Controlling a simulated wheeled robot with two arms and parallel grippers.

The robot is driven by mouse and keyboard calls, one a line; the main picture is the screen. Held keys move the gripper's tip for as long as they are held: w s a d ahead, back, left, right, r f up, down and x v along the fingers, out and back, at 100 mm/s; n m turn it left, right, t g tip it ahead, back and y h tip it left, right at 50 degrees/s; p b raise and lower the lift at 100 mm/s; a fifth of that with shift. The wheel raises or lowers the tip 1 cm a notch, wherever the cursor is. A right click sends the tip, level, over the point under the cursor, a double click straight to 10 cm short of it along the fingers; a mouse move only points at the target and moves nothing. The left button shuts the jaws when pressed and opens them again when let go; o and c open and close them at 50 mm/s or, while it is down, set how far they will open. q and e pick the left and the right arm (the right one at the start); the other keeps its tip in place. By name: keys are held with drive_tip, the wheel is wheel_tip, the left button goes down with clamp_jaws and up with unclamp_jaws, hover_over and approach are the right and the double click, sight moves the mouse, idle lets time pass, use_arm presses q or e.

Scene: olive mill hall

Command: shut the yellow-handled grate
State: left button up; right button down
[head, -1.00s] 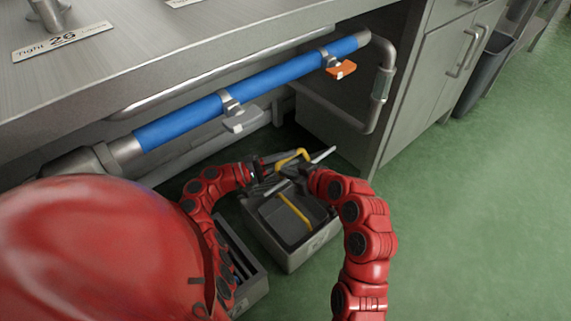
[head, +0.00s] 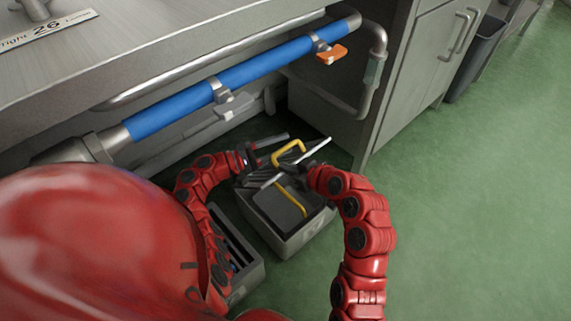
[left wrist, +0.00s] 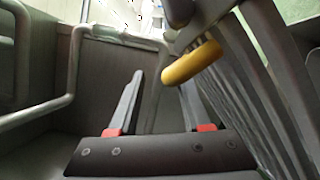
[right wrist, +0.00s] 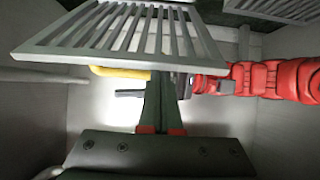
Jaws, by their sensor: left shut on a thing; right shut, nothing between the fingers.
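A slatted grey grate (right wrist: 140,30) stands tilted up over an open grey box (head: 288,243) on the floor. Its yellow handle (head: 288,150) shows in the head view, in the left wrist view (left wrist: 192,62) and in the right wrist view (right wrist: 120,73).
A second yellow bar (head: 293,202) lies across the box. A slotted grey box (head: 245,272) stands at its lower left. The counter with a blue pipe (head: 230,85), orange valve handle (head: 332,55) and grey valve handle overhangs behind. Green floor (head: 460,220) is clear at right.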

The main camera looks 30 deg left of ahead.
use_arm(q)
drive_tip(key=shift+o, duration=0.5)
